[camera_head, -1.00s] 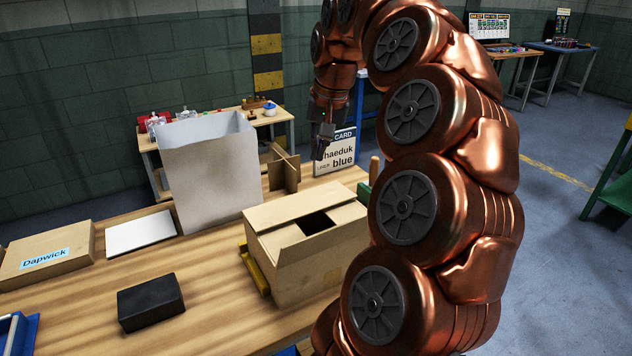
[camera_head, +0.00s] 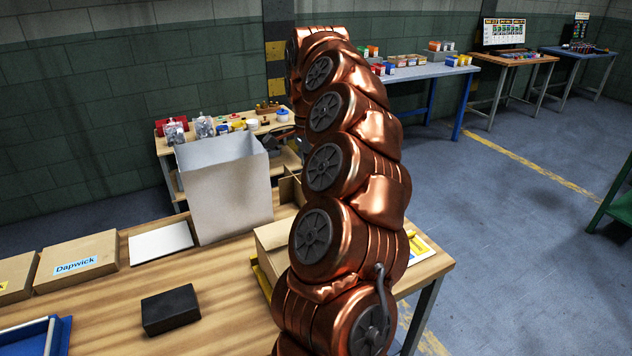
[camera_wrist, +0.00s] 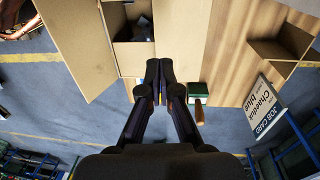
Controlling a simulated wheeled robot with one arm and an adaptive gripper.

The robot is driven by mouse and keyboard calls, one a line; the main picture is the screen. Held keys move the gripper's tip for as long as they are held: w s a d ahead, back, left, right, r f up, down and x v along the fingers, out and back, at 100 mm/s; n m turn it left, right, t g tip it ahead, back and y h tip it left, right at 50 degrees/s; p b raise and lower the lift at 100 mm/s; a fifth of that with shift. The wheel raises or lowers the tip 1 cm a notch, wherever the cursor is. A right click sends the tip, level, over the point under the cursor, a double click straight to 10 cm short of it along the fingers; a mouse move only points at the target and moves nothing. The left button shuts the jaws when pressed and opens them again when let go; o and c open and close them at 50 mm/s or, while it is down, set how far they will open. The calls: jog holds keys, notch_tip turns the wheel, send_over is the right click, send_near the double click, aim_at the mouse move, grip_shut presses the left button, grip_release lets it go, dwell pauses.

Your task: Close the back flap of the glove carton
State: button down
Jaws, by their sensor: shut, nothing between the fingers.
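The glove carton (camera_wrist: 78,45) is a brown cardboard box, seen from above in the wrist view. Its top is partly open, with a dark gap (camera_wrist: 133,30) showing grey contents. Wide flaps lie to the left and right (camera_wrist: 182,35) of the gap, and a narrower flap (camera_wrist: 134,60) is on the side nearest the wrist camera. My gripper (camera_wrist: 160,66) is shut and empty, its tips beside that narrower flap's right edge; I cannot tell if they touch. In the head view my arm hides most of the carton (camera_head: 272,238).
A tall grey bin (camera_head: 225,195) stands left of the carton. A black block (camera_head: 170,310), a white sheet (camera_head: 160,240) and a Dapwick box (camera_head: 78,262) are on the wooden table.

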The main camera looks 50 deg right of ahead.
jog(key=f+p, duration=0.1)
jog(key=f, duration=0.3)
jog(key=f+p, duration=0.1)
jog(key=f, duration=0.3)
jog(key=s+f+p, duration=0.1)
jog(key=f, duration=0.3)
jog(key=shift+s+a+f, duration=0.1)
jog(key=shift+a+f, duration=0.1)
jog(key=shift+a, duration=0.05)
jog(key=shift+f, duration=0.1)
jog(key=shift+f, duration=0.15)
jog(key=shift+s+f+b, duration=0.1)
jog(key=shift+f+b, duration=0.55)
jog(key=shift+b, duration=0.5)
jog(key=shift+r+p, duration=0.3)
jog(key=shift+r, duration=0.15)
notch_tip(320, 180, up, 15)
jog(key=b, duration=0.3)
jog(key=shift+s+b, duration=0.15)
jog(key=shift+b, duration=0.15)
